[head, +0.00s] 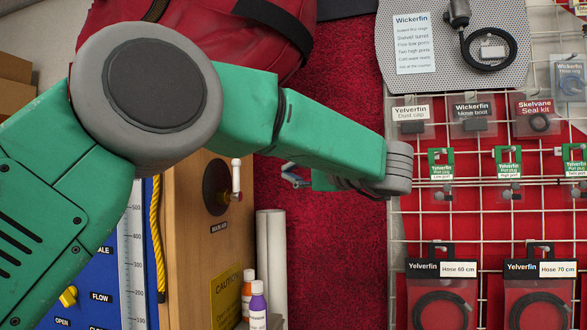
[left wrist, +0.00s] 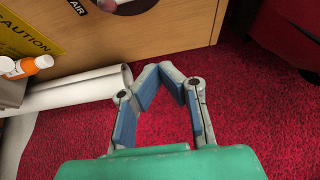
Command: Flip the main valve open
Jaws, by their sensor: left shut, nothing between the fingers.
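The main valve (head: 217,187) is a dark round plate on the side of the wooden cabinet, above a "MAIN AIR" label (head: 219,229). Its lever (head: 236,178), red with a white end, stands upright. My left gripper (head: 293,176) is to the right of the lever, apart from it, and partly hidden behind my own arm. In the left wrist view my left gripper (left wrist: 172,73) has its fingers together and empty, over the red carpet. My right gripper is in neither view.
The wooden cabinet (head: 180,265) carries a caution sign (head: 227,298). White rolls (head: 271,255) and small bottles (head: 257,305) stand by it. A red bag (head: 190,22) lies behind my arm. A wire rack (head: 455,225) with hanging packets is at right. Red carpet (head: 335,250) lies between.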

